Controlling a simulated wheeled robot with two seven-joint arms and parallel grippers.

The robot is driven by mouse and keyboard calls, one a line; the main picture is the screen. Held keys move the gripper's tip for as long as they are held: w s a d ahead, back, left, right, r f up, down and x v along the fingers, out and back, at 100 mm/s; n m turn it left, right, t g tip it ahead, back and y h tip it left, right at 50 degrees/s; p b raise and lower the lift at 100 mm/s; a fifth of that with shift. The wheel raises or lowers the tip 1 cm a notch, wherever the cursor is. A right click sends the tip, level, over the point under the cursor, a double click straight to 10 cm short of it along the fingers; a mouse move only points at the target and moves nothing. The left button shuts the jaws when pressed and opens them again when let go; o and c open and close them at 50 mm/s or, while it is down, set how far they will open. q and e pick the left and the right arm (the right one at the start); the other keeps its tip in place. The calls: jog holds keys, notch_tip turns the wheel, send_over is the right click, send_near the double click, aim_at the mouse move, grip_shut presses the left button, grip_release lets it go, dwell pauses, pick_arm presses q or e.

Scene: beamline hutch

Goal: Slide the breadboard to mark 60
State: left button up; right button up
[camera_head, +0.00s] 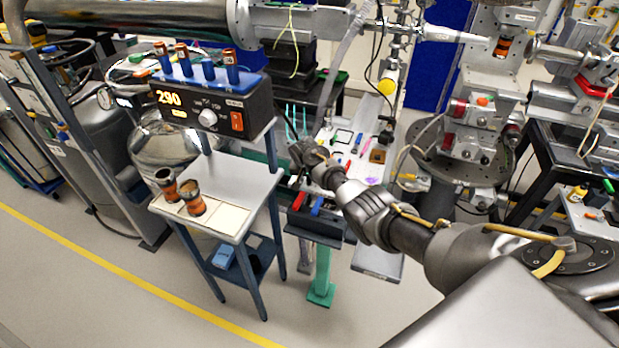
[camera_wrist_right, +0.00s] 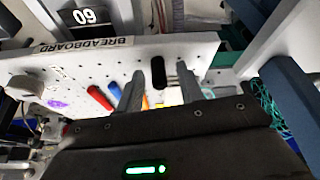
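The breadboard (camera_wrist_right: 60,68) is a pale perforated plate with its name along one edge in the right wrist view. In the head view the breadboard (camera_head: 357,166) lies beyond my right forearm, with small coloured items on it. A dark plate marked 60 (camera_wrist_right: 85,16) appears upside down just past the labelled edge. My right gripper (camera_head: 308,153) is small and partly hidden in the head view. My left gripper is not in view.
A small table (camera_head: 235,172) with two orange-banded cups (camera_head: 191,197) and a controller showing 290 (camera_head: 205,103) stands left of my right gripper. A red item (camera_wrist_right: 100,97) lies near the fingers. Instruments crowd the back right. Open floor lies at the front left.

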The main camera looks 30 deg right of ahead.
jog(key=shift+r, duration=0.2)
jog(key=shift+s+a+r, duration=0.1)
jog(key=shift+a+r, duration=0.05)
jog(key=shift+r, duration=0.2)
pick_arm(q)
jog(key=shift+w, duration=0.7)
pick_arm(e)
jog(key=v, duration=0.9)
jog(key=shift+s+r, duration=0.25)
jog(key=shift+r, duration=0.05)
jog(key=shift+a, duration=0.1)
